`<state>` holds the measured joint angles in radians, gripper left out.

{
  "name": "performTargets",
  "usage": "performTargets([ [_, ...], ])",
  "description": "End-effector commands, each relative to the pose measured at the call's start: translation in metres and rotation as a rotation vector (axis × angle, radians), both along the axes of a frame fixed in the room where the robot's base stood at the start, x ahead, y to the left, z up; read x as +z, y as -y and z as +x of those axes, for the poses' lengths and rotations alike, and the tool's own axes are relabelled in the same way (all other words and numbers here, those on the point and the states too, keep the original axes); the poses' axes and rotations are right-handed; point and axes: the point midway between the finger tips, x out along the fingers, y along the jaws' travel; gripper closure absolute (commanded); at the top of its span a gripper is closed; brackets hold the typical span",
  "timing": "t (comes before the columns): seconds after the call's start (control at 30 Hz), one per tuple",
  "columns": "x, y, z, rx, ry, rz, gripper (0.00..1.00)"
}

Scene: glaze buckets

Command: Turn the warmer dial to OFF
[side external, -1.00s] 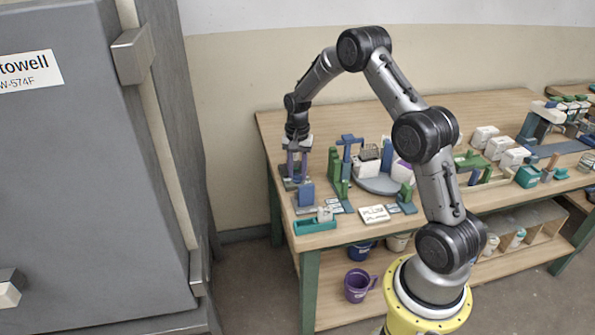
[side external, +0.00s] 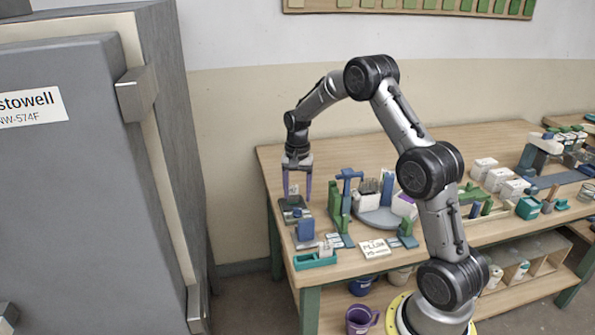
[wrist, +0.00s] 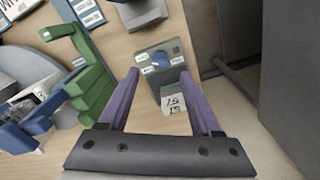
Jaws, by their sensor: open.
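The warmer is a small grey-green unit (wrist: 160,50) lying between and beyond my fingers in the wrist view. It also shows below my gripper in the side view (side external: 290,208). A round blue dial (wrist: 158,61) sits on its top with small white labels around it. The label words and the dial's pointing are too small to read. A white panel with dark figures (wrist: 172,102) stands at its near end. My gripper (wrist: 158,75) is open, its purple fingers apart above the warmer and holding nothing; the side view shows it pointing down (side external: 297,198).
A blue block (side external: 306,228) and teal tray (side external: 315,260) stand in front of the warmer. A green stand (wrist: 88,75) and a round grey turntable (side external: 375,222) with containers lie to its right in the side view. A large grey cabinet (side external: 75,190) stands left of the table.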

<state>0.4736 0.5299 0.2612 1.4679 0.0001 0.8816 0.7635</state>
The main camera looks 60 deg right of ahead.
Motion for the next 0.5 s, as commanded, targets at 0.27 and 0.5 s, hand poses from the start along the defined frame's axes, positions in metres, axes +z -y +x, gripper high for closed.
performTargets([
  [0.27,0.06,0.0,0.001,-0.001,0.004,-0.002,0.35],
  [0.5,0.087,0.0,0.0,-0.001,0.001,-0.001,0.35],
])
